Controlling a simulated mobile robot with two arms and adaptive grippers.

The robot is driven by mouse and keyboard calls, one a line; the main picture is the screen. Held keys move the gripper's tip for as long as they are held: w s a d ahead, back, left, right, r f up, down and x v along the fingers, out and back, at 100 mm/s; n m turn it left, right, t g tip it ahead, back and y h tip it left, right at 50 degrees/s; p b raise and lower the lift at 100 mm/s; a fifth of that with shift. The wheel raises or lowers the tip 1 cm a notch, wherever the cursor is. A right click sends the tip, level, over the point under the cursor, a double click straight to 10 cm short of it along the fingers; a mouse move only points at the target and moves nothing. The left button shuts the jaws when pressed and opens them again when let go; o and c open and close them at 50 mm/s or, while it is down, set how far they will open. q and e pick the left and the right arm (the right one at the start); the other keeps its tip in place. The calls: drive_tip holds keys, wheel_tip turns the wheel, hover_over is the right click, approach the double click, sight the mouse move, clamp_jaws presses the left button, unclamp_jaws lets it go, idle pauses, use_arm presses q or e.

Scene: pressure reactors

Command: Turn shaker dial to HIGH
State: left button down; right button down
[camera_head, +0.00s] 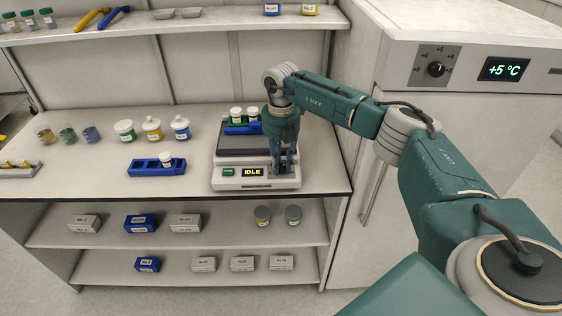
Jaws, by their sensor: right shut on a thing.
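The shaker (225,172) stands on the bench near its right end. It has a dark top plate, a light grey front and a small display (252,172) that reads IDLE. A green button sits left of the display. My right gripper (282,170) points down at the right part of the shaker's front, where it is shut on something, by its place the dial. The gripper's fingers hide the dial, so its setting cannot be read. My left gripper is not in view.
A blue rack (225,130) with white-capped vials sits on the shaker. Another blue rack (142,170) with one vial stands to its left. Several capped jars (154,130) stand behind that rack. A tall white cabinet (375,90) with a +5 °C display borders the bench's right.

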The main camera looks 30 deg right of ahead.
sight(281, 166)
drive_tip(key=shift+w+r+m, duration=0.15)
drive_tip(key=shift+m, duration=0.25)
drive_tip(key=c, duration=1.5)
unclamp_jaws()
drive_tip(key=shift+r, duration=3.95)
